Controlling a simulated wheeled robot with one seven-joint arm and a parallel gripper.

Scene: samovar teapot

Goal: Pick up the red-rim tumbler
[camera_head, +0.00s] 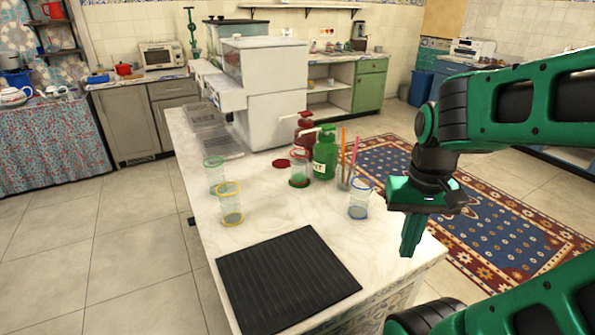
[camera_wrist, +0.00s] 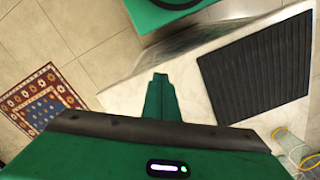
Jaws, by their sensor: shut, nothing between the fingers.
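The red-rim tumbler (camera_head: 299,168) is a clear glass standing upright on the white marble counter in the head view. It is in front of the green bottle and the red bottle, with something red and green showing at its base. My gripper (camera_head: 410,250) is shut and empty, pointing down at the counter's right edge, well to the right of the tumbler and nearer the camera. In the wrist view the closed fingers (camera_wrist: 160,80) point toward the counter edge. The red-rim tumbler cannot be made out in the wrist view.
On the counter (camera_head: 190,215) stand a green-rim tumbler (camera_head: 214,176), a yellow-rim tumbler (camera_head: 230,205), a blue-rim tumbler (camera_head: 359,200), a green bottle (camera_head: 325,158), a red bottle (camera_head: 305,130) and a glass with straws (camera_head: 345,178). A black ribbed mat (camera_head: 285,280) lies at the front.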

